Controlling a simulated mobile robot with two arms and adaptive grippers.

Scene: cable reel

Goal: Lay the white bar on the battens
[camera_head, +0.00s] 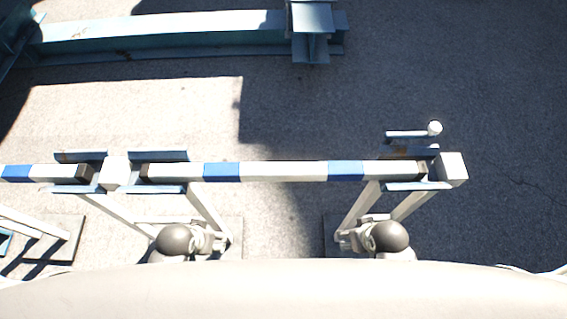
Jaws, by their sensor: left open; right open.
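A long white bar with blue bands (285,171) lies level across the view. Its dark ends lie between pairs of blue side plates, one pair at the left (158,188) and one at the right (404,187). I cannot make out which parts are the battens. My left gripper (212,240) is below the bar's left part, beside a grey rounded joint. My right gripper (348,238) is below its right part. Both are open and apart from the bar; their fingertips are small and hard to make out.
A second blue-and-white bar (52,172) continues at the left edge. White square blocks (115,172) and (452,170) stand at the bar's ends, with slanting legs below. A small white rod with a round end (408,134) is behind at right. A blue-green steel beam (160,27) lies farther back.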

